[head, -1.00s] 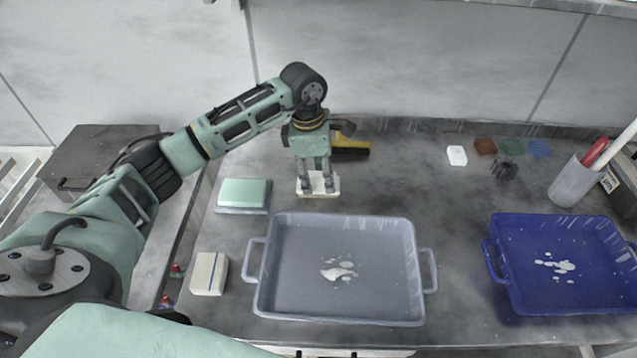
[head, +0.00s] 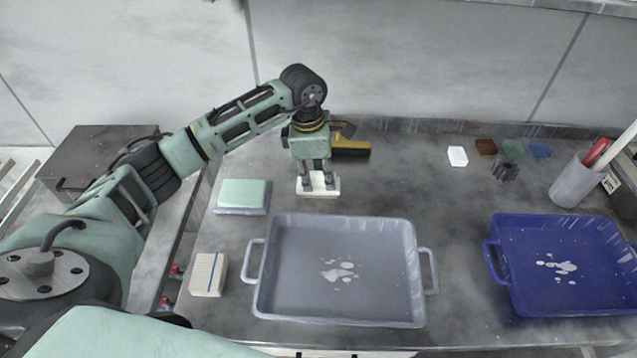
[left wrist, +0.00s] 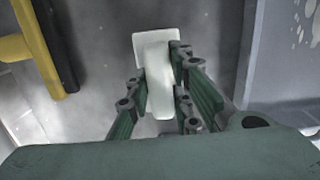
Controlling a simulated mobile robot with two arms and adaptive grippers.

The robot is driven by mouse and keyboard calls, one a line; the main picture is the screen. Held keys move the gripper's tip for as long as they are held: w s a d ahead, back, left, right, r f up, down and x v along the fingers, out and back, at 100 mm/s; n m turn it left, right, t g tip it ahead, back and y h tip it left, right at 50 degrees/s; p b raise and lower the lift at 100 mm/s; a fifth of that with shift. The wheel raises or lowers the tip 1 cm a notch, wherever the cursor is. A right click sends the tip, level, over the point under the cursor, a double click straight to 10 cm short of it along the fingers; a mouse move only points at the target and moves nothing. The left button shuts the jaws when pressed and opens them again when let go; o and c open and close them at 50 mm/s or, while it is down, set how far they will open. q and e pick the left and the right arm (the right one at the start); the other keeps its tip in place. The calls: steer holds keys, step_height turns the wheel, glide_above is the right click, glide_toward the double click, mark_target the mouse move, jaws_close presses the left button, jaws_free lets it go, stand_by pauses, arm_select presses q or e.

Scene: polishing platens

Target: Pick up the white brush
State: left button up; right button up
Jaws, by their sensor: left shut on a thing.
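The white brush (head: 318,185) lies on the bench behind the grey tray, with my left gripper (head: 317,188) pointing straight down over it. In the left wrist view the white brush (left wrist: 156,60) shows as a pale block with a raised middle part, between the fingers of my left gripper (left wrist: 162,98). The fingers are shut on the brush's raised part. Its base seems to rest on the bench. The fingers and palm hide part of the brush. My right gripper is not in view.
A yellow-and-black brush (head: 350,147) lies just behind the gripper. The grey tray (head: 420,255) is in front, a blue tray (head: 495,262) at right. A green-topped block (head: 243,193) and a cream block (head: 208,274) lie at left. Bench between gripper and small coloured pads is mostly clear.

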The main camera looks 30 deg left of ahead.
mark_target(323, 174)
arm_select(q)
jaws_close()
steer(key=shift+r+p, duration=0.45)
steer(key=shift+p, duration=0.05)
steer(key=r+p, duration=0.1)
steer(key=r, duration=0.1)
steer(key=r+p, duration=0.2)
steer(key=shift+d+r, duration=0.2)
steer(key=shift+r, duration=0.2)
steer(key=d+r+p, duration=0.3)
steer(key=d+r, duration=0.2)
steer(key=d, duration=0.6)
steer(key=shift+w+d+r, duration=0.15)
steer(key=shift+w+r, duration=0.25)
steer(key=shift+w, duration=0.05)
